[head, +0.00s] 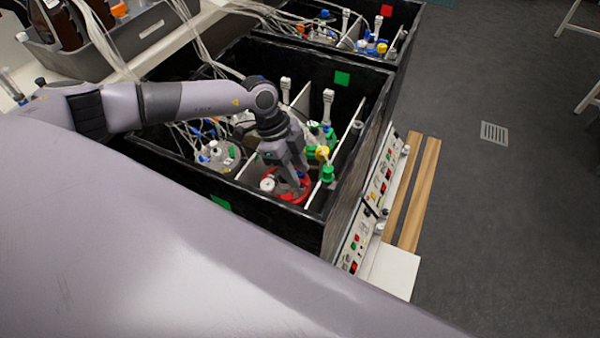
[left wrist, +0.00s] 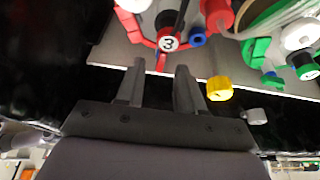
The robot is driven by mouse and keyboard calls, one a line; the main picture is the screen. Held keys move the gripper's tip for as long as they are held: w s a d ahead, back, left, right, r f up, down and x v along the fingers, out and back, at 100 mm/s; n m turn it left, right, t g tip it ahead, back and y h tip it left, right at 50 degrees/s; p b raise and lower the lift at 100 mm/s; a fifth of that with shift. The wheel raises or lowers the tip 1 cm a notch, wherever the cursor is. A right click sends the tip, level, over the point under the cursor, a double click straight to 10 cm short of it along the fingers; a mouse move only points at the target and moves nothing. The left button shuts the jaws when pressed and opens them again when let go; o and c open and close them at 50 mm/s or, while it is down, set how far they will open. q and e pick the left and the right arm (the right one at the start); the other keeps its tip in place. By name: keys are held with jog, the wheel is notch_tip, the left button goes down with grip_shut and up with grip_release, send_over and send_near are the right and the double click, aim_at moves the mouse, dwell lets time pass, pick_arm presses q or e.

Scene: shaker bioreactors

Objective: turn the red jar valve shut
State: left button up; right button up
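The red jar (head: 291,197) stands in the front right part of the black box, with a red ring around its lid. I cannot tell for sure which red part is the valve. My left gripper (head: 296,178) points down over the red jar and partly hides its lid. My right gripper is not in view.
A yellow cap (left wrist: 219,88) is right of the fingers. Green-fitted jars (head: 327,172) and a blue-fitted jar (head: 218,154) stand nearby, split by white dividers. The black box wall (head: 285,225) is close in front. A control panel (head: 372,200) lies right of it.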

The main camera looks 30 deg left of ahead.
pick_arm(q)
jog(key=shift+x, duration=1.2)
jog(key=shift+c, duration=0.3)
grip_shut()
